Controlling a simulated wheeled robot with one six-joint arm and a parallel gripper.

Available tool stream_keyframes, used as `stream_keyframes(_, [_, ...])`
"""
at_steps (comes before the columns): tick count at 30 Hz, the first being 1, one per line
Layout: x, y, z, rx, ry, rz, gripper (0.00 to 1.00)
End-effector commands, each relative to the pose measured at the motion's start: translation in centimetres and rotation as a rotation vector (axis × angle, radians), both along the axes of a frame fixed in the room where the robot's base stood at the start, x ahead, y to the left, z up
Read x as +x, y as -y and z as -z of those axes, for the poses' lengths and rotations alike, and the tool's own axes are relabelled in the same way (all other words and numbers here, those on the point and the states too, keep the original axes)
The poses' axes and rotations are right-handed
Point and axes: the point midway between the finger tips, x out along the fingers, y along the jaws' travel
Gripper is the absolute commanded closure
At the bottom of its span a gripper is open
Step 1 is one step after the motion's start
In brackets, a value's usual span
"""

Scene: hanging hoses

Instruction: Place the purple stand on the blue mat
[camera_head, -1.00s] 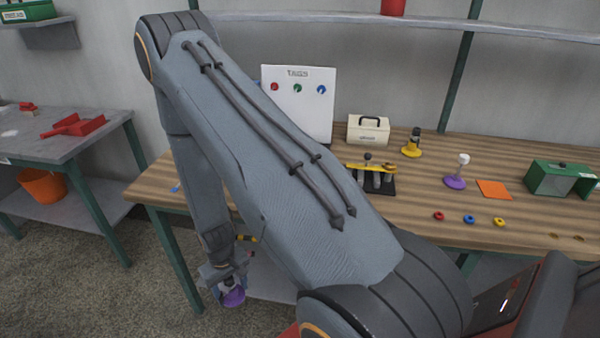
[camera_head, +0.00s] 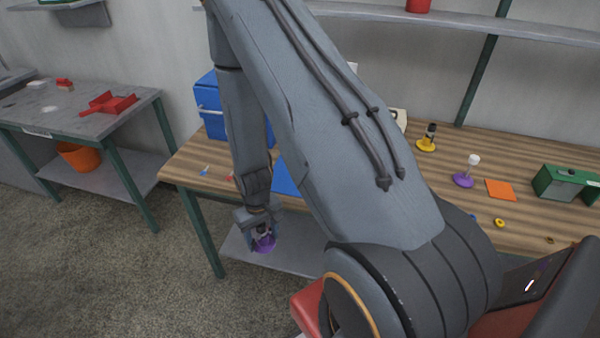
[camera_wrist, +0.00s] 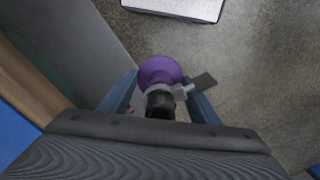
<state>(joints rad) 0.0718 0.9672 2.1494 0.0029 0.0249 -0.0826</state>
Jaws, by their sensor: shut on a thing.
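A purple stand (camera_head: 263,244) hangs low in front of the bench, its round base downward. My gripper (camera_head: 258,230) is shut on it. In the wrist view the stand's purple base (camera_wrist: 160,70) shows between the two blue fingers, with a black and grey upper part nearer the camera. The blue mat (camera_head: 286,181) is flat on the bench near its front edge, partly hidden by my arm. A second purple stand with a white top (camera_head: 464,178) stands at the right of the bench.
A blue box (camera_head: 211,122) stands at the bench's left end. A grey lower shelf (camera_head: 290,268) lies under the bench, close to my gripper. An orange mat (camera_head: 501,190), a yellow-based stand (camera_head: 426,145) and a green box (camera_head: 566,184) are on the right.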

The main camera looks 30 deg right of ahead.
Motion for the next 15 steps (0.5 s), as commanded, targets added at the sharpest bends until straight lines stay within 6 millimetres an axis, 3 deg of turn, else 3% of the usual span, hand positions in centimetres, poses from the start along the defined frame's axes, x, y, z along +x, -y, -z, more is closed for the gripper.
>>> stream_keyframes(8, [-1.5,5.7,-8.0,-0.001,0.007,-0.011,0.7])
stream_keyframes(15, [-3.3,11.9,-16.7,-0.003,0.01,-0.029,0.7])
